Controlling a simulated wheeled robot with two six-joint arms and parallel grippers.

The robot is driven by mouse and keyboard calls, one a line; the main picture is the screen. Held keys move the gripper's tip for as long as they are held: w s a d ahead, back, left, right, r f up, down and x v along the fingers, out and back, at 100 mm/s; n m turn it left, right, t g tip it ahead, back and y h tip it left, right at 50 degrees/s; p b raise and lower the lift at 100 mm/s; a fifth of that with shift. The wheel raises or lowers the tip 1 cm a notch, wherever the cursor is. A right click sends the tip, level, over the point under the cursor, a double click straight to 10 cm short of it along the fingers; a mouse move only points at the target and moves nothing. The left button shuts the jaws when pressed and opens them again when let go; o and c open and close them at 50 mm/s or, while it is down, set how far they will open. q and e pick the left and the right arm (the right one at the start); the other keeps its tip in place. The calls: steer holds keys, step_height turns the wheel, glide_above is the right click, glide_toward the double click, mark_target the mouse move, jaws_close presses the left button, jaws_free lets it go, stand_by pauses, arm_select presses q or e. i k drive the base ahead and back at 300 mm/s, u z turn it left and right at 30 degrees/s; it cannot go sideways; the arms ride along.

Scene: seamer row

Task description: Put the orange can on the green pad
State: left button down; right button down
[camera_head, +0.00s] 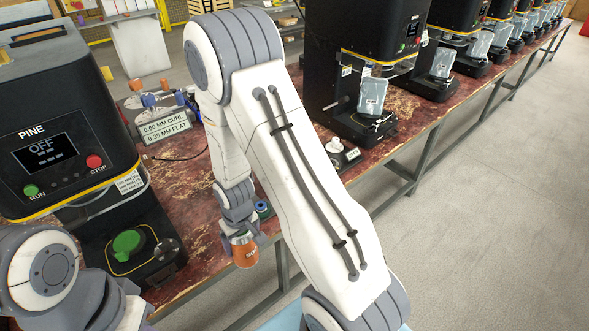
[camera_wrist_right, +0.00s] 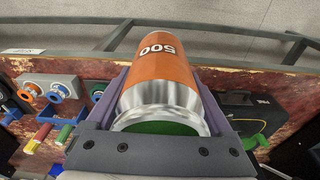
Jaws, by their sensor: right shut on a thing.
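The orange can (camera_head: 245,254) is in my right gripper (camera_head: 241,240), over the table's front edge in the head view. In the right wrist view the can (camera_wrist_right: 158,72) lies between the two jaws, with "500" on its side and a silver end towards the camera. A green surface shows at that end; I cannot tell what it is. My left gripper is out of view.
The PINE machine (camera_head: 62,130) reads OFF. A sign (camera_head: 165,130) and small coloured parts stand behind my right arm. Another black seamer (camera_head: 350,50) stands to the right, with more down the row. Red worn tabletop (camera_head: 195,255) is bare between the PINE machine and the can.

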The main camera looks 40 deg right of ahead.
mark_target(126, 241)
steer(key=k, duration=0.65)
steer(key=z, duration=1.65)
steer(key=i, duration=1.35)
steer(key=u, duration=1.85)
steer(key=i, duration=0.5)
